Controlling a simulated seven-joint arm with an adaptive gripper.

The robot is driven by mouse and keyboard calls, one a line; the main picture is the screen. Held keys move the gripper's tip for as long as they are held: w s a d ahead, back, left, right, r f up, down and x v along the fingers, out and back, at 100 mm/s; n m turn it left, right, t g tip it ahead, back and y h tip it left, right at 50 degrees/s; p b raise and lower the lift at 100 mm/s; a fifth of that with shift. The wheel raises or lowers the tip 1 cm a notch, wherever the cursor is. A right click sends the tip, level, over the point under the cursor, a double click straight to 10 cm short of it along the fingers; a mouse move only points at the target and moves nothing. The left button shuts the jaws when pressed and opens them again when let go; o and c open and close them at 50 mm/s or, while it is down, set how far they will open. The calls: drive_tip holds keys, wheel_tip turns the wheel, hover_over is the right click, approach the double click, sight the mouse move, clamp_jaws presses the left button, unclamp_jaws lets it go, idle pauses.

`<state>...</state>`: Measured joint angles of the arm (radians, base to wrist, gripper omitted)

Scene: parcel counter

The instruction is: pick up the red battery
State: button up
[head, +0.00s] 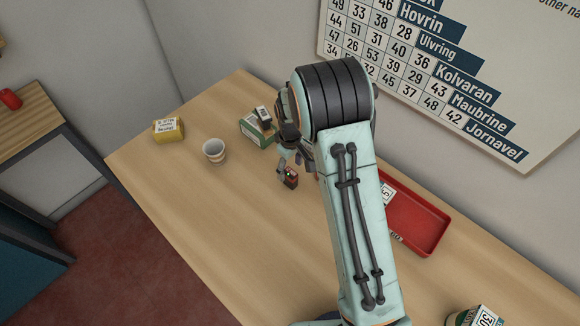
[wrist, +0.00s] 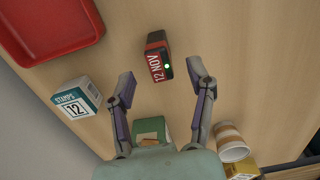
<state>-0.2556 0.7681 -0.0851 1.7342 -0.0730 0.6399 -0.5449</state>
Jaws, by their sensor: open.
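In the wrist view my gripper (wrist: 161,73) is open and empty, one fingertip on each side of the battery's near end. The right fingertip looks close to the battery, the left one has a wider gap. I cannot tell how high the fingertips are above the counter.
A red tray (head: 432,246) lies right of my arm. A white cup (head: 214,151), a yellow packet (head: 168,130) and a green box (head: 257,137) stand at the left. The counter's front left is clear.

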sight(290, 179)
wheel_tip(290, 179, down, 6)
drive_tip(key=shift+r, duration=0.25)
drive_tip(key=shift+c, duration=0.3)
clamp_jaws()
